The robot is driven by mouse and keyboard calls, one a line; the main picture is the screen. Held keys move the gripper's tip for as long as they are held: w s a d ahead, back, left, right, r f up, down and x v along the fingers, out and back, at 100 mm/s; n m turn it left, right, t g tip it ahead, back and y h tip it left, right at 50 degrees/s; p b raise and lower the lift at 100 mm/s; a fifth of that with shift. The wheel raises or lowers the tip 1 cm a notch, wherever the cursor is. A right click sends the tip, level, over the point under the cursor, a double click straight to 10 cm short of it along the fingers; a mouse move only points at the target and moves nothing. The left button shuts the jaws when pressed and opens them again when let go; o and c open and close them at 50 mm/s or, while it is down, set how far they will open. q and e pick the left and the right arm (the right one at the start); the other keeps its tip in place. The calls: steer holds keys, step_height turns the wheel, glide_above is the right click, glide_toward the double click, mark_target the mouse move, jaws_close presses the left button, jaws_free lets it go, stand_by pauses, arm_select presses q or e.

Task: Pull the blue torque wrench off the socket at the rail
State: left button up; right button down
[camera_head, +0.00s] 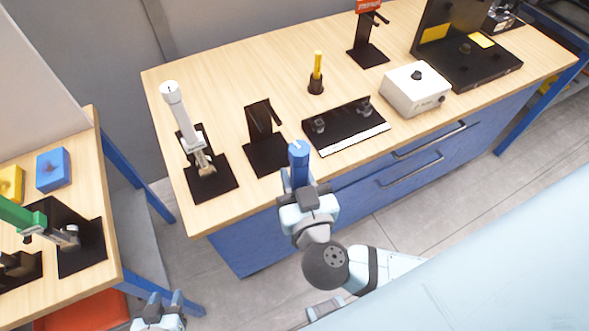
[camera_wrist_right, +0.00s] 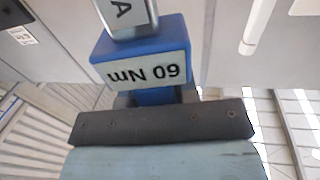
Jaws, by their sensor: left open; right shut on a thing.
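The blue torque wrench (camera_head: 299,155) is held upright in front of the wooden bench's near edge. My right gripper (camera_head: 305,192) is shut on it. The right wrist view shows its blue body (camera_wrist_right: 150,45) close up with an upside-down "60 Nm" label and a grey metal part marked "A" above. I see no socket or rail on the wrench's end; its lower part is hidden by my gripper in the head view. My left gripper (camera_head: 160,301) is open and empty at the bottom left, beside the left table.
On the wooden bench (camera_head: 225,85) stand a white-handled wrench (camera_head: 178,108) in a black holder, an empty black holder (camera_head: 264,150), a black plate (camera_head: 335,122) with metal pieces, and a white box (camera_head: 414,92). A green-handled tool (camera_head: 22,215) lies on the left table (camera_head: 88,135).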

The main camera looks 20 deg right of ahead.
steer(key=c, duration=1.4)
jaws_free()
steer(key=shift+r, duration=0.1)
jaws_close()
steer(key=w+d+r+n+y+p, duration=0.1)
steer(key=w+d+r+y+p, duration=0.1)
steer(key=w+d, duration=0.7)
steer(key=shift+w+d+r+n+y+p, duration=0.3)
steer(key=shift+w+p, duration=0.5)
steer(key=shift+w, duration=0.35)
